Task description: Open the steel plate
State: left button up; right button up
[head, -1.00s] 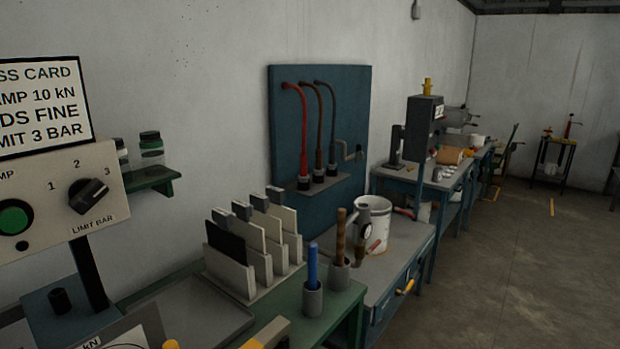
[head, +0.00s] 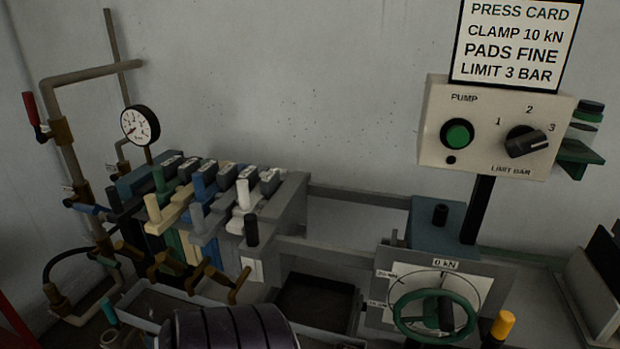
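A filter-press-like stack of upright plates stands left of centre, with green, cream, blue, grey and white handles along its top. A grey-blue plate handle (head: 197,218) near the front of the stack looks the most steel-like, but I cannot tell for sure which is the steel plate. The plates stand close together. A grey end block (head: 288,195) closes the stack on the right. Bronze taps (head: 170,268) line its front.
A green handwheel (head: 434,316) with a 0 kN dial stands at the lower right. A control box (head: 495,128) with a pump button and limit knob is above it. Pipes with a gauge (head: 140,125) are at the left. A dark ribbed shape fills the bottom edge.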

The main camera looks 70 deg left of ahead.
aim_at(285, 213)
jog(key=u, duration=2.55)
